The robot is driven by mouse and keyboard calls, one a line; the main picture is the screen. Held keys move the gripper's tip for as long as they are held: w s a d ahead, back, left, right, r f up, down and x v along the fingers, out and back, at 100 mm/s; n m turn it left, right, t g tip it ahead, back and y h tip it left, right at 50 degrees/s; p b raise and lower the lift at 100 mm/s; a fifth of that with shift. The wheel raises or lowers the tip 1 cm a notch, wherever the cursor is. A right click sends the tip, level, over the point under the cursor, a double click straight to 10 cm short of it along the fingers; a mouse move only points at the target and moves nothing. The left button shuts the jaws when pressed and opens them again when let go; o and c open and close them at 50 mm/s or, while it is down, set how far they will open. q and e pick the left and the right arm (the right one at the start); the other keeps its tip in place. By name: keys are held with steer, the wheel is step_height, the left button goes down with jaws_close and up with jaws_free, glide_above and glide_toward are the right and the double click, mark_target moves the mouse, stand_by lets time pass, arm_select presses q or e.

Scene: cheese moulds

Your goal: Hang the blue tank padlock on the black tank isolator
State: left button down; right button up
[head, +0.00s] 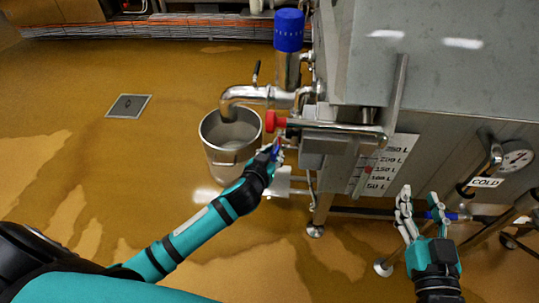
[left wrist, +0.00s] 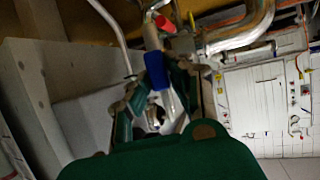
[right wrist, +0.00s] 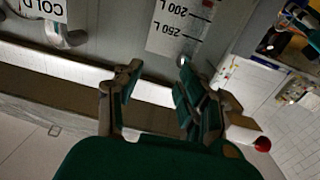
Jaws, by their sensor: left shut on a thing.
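My left gripper (head: 270,155) is shut on a small blue thing (head: 276,146), which I take to be the blue tank padlock. It sits just below the red knob on the tank's pipework. In the left wrist view the blue thing (left wrist: 157,72) shows at the fingertips, below a red part. The fingers hide some of it, and I cannot make out a shackle. I cannot clearly pick out the black tank isolator in any view. My right gripper (head: 424,208) is open in front of the tank's lower right side. In the right wrist view nothing is between its fingers (right wrist: 155,80).
The steel tank (head: 455,65) fills the right side, with a level scale (head: 384,165) and a gauge (head: 516,160). A red knob (head: 274,121) and a bent pipe (head: 240,95) stick out left. A steel bucket (head: 211,153) stands below.

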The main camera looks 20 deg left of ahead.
arm_select(q)
steer(key=d, duration=0.1)
steer(key=d+f+b, duration=0.1)
steer(key=d, duration=0.1)
steer(key=w+d+b, duration=0.1)
steer(key=shift+d+f, duration=0.25)
steer(key=shift+d, duration=0.05)
arm_select(e)
step_height(320, 180, up, 9)
steer(key=s+a+t+y, duration=0.1)
steer(key=t+y, duration=0.1)
steer(key=t, duration=0.3)
steer(key=shift+s+f, duration=0.2)
steer(key=shift+s, duration=0.2)
